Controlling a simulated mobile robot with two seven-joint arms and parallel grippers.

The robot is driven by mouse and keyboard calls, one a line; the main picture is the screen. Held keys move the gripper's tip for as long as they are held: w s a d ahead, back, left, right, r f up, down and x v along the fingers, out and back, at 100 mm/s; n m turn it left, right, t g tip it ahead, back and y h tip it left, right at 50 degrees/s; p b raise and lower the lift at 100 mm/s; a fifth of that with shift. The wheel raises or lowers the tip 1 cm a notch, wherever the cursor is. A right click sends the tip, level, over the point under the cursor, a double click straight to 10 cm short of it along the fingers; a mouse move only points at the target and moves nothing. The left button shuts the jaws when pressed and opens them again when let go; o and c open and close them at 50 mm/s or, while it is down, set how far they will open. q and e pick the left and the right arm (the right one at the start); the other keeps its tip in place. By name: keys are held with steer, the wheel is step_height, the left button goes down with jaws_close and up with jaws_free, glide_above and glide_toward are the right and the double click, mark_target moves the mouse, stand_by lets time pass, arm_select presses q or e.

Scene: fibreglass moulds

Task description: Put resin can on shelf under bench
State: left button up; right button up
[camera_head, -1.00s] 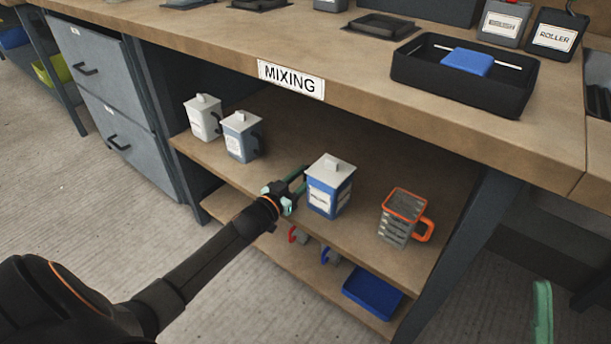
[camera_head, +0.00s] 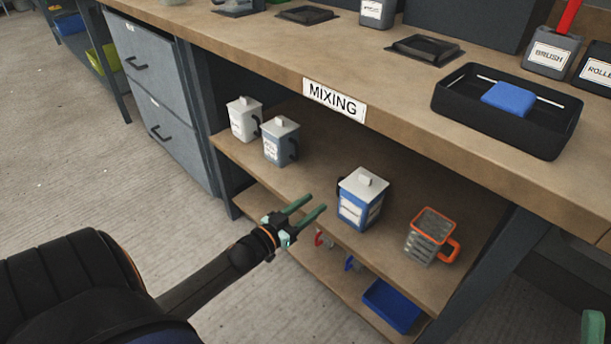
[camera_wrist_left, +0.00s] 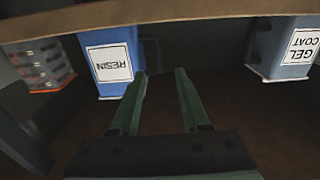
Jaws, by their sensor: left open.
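The resin can (camera_head: 358,205), blue with white labels and a pale lid, stands upright on the upper shelf (camera_head: 318,187) under the bench. In the left wrist view the resin can (camera_wrist_left: 110,62) shows its RESIN label, left of the fingers. My left gripper (camera_head: 306,205) is open and empty, to the left of the can at the shelf's front edge. Its green fingers (camera_wrist_left: 160,85) show a gap from each other, with nothing between them. A green fingertip of my right gripper (camera_head: 592,329) shows at the bottom right corner; the rest is out of view.
The gel coat can (camera_head: 281,142) and a white can (camera_head: 244,119) stand left on the same shelf. An orange-rimmed cup (camera_head: 431,237) stands right of the resin can. A lower shelf holds a blue tray (camera_head: 391,305). The bench top (camera_head: 260,62) overhangs the shelf.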

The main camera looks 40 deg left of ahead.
arm_select(q)
steer(key=s+d+r+m+t+h, duration=0.1)
steer(key=s+d+r+m+h, duration=0.25)
steer(key=d+r, duration=0.55)
steer(key=s+d+r+m+t+h, duration=0.25)
steer(key=s+d+r+h, duration=0.2)
steer(key=d+r, duration=0.45)
steer(key=s+d+r+m+h, duration=0.2)
steer(key=s+d+r+h, duration=0.1)
steer(key=r, duration=0.4)
steer(key=s+d+r+m+h, duration=0.2)
steer(key=s+d+r+m, duration=0.1)
steer(key=s+r, duration=0.3)
step_height(320, 180, up, 2)
steer(key=shift+d+r+h, duration=0.1)
steer(key=shift+d+h, duration=0.05)
steer(key=shift+h, duration=0.25)
arm_select(e)
steer(key=shift+r, duration=0.35)
arm_select(q)
steer(key=shift+w+t, duration=0.1)
steer(key=shift+t, duration=0.15)
arm_select(e)
steer(key=shift+d, duration=0.1)
